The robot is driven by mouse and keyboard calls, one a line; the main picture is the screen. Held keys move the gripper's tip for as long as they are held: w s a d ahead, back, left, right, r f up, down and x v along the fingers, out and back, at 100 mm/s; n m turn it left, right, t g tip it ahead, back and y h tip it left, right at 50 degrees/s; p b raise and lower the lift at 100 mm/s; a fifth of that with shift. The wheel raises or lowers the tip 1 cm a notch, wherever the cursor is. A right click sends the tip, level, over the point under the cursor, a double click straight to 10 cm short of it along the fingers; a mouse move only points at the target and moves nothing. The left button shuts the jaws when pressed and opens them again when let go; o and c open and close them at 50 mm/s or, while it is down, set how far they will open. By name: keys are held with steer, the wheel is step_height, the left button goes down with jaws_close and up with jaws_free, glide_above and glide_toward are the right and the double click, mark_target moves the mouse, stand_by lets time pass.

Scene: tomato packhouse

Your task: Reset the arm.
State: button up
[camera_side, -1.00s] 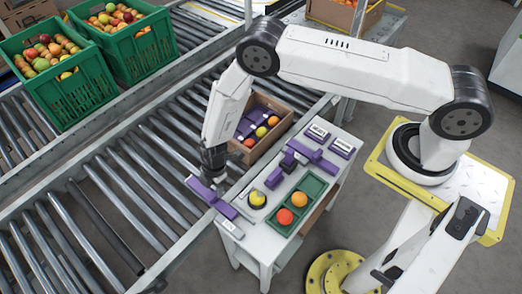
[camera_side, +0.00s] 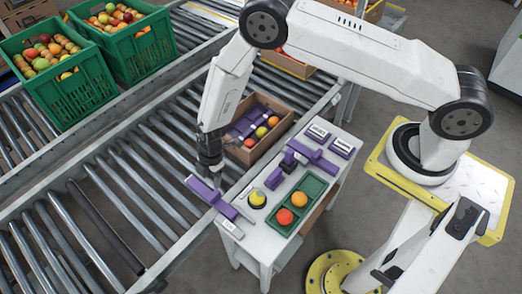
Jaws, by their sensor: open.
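My gripper (camera_side: 210,170) is a dark end on my white arm, at the left end of the white table. It points down just above a long purple piece (camera_side: 203,190), which lies at the table's left end by the conveyor. The gripper is open. Its fingers are small and dark here, and I see nothing held between them. Whether the fingertips still touch the purple piece cannot be told.
The white table (camera_side: 250,238) bears a green tray (camera_side: 308,188) with a red and an orange fruit, a yellow fruit (camera_side: 257,198) and several purple pieces. A cardboard box (camera_side: 248,156) with fruit stands behind. Green crates (camera_side: 75,88) sit at upper left beyond the roller conveyor (camera_side: 120,200).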

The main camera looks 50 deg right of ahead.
steer(key=shift+r, duration=0.55)
steer(key=w+d+r+m+t+h, duration=0.1)
steer(key=w+d+r+m+t, duration=0.15)
steer(key=d+r+m, duration=0.55)
steer(key=w+d+r+m+t, duration=0.1)
steer(key=d+r+t, duration=0.25)
steer(key=r, duration=0.85)
steer(key=s+d+r+m+g, duration=0.1)
steer(key=s+d+r+m, duration=0.1)
steer(key=s, duration=0.4)
steer(key=s+d+r+m+g, duration=0.1)
steer(key=s+d+r+m, duration=0.1)
steer(key=s+d+m, duration=0.1)
steer(key=s+d+r+m+g+h, duration=0.1)
steer(key=s+d+r+m, duration=0.2)
steer(key=s, duration=0.5)
steer(key=shift+s+d+m, duration=0.15)
steer(key=shift+s+m, duration=0.15)
steer(key=shift+m, duration=0.2)
